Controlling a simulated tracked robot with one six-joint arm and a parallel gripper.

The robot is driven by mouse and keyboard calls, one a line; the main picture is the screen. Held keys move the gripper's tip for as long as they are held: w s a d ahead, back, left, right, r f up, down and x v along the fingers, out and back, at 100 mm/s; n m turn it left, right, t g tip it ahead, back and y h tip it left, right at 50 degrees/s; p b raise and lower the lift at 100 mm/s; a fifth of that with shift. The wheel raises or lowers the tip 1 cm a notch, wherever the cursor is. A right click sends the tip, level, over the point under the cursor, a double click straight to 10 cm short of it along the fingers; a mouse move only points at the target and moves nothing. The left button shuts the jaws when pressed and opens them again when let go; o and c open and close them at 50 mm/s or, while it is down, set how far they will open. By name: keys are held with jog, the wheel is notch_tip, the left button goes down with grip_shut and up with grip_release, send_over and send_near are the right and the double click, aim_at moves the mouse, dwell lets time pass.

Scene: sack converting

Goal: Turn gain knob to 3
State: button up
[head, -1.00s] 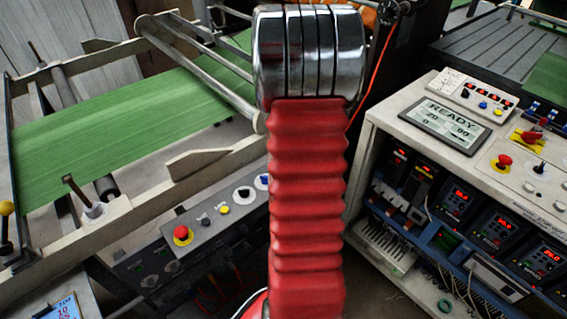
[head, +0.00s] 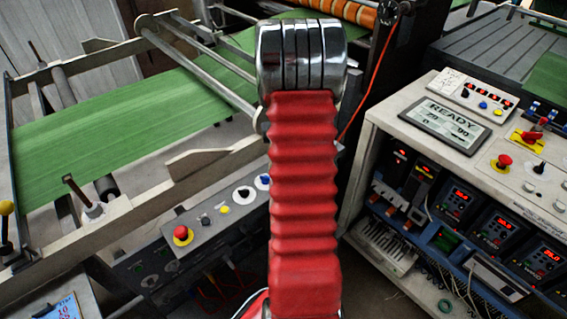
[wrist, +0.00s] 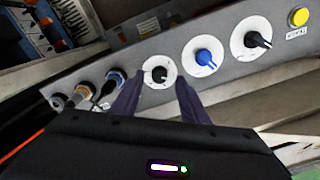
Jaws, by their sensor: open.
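In the wrist view a grey panel (wrist: 110,84) carries a row of round knobs on white dials. They are a small black knob (wrist: 158,74), a blue knob (wrist: 205,58) and a larger black knob (wrist: 258,40). I cannot read which is the gain knob, nor its scale numbers. My gripper (wrist: 160,80) is open, its two dark fingers appearing on either side of the small black knob. I cannot tell whether they touch it. In the head view my red arm hides part of the panel (head: 207,228), and my gripper does not show.
A yellow button (wrist: 299,17) sits at the panel's right end, and several connectors with a cable (wrist: 104,92) at its left. In the head view a red button (head: 182,233) is on the panel. A control cabinet (head: 405,95) stands at right, a green web (head: 110,130) at left.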

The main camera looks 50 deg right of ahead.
jog(key=shift+f, duration=0.9)
grip_shut()
jog(key=shift+a, duration=0.1)
